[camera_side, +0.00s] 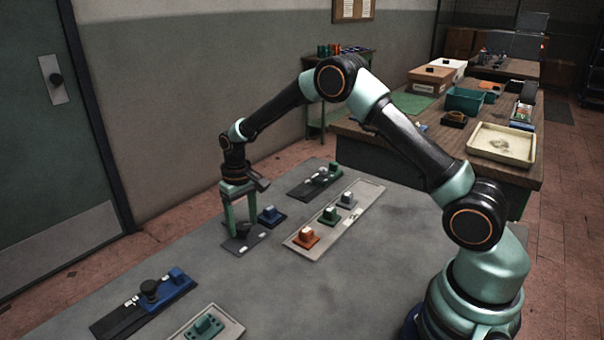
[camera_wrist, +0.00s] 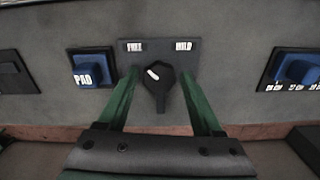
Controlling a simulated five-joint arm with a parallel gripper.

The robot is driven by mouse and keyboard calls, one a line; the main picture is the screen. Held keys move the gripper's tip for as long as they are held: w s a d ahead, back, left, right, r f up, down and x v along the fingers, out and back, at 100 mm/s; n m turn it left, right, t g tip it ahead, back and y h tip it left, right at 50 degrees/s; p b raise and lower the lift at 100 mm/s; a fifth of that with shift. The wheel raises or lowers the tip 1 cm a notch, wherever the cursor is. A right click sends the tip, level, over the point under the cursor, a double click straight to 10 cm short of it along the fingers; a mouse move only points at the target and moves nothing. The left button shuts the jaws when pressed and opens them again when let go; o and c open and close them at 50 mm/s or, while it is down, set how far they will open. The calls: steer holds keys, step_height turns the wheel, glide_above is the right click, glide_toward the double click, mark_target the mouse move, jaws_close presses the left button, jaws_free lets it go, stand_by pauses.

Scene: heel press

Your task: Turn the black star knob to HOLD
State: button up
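The black star knob (camera_wrist: 158,86) sits on a dark grey plate (camera_wrist: 160,43) in the wrist view. A white mark on the knob lies toward its upper left, on the side of the FREE label (camera_wrist: 134,47). The HOLD label (camera_wrist: 184,46) is at the upper right of the plate. My gripper (camera_wrist: 160,74) is open, with one green finger on each side of the knob and gaps showing between. In the side view my gripper (camera_side: 237,221) points down over the plate (camera_side: 256,236), and the knob (camera_side: 243,229) is partly hidden by the fingers.
A blue PAD button (camera_wrist: 87,70) is left of the plate, and a blue part (camera_wrist: 298,68) is at the right. In the side view a long grey panel (camera_side: 366,193) carries orange, green and grey blocks. A blue-and-black fixture (camera_side: 176,283) stands front left. The table's middle is clear.

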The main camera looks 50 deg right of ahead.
jaws_close()
steer(key=shift+m, duration=0.5)
steer(key=m, duration=0.3)
steer(key=shift+m, duration=0.4)
steer(key=m, duration=0.4)
steer(key=shift+a+m, duration=0.1)
steer(key=shift+m, duration=0.2)
steer(key=m, duration=0.4)
steer(key=shift+w, duration=0.1)
steer(key=m, duration=0.4)
steer(key=shift+r, duration=0.1)
steer(key=shift+m, duration=0.5)
